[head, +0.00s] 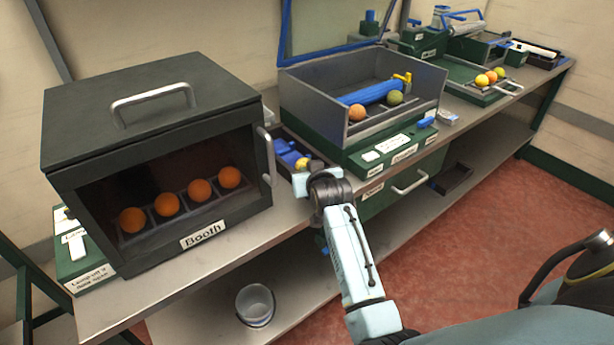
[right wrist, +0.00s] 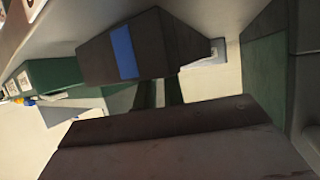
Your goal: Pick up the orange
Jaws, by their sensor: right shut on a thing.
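Several oranges (head: 200,190) sit in a row inside the dark box labelled Booth (head: 160,120), behind its front opening. Another orange (head: 357,112) lies beside a green ball (head: 395,97) in the open grey box (head: 312,98). My right arm reaches up from the bottom of the head view. Its gripper end (head: 302,180) is at the bench edge, right of the booth, close to a yellowish round thing (head: 302,163). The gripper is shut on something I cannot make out. The right wrist view shows dark surfaces and a blue patch (right wrist: 124,52), with no orange visible. My left gripper is out of view.
Blue parts (head: 287,150) lie on the bench between the booth and the grey box. The red floor at right is mostly clear.

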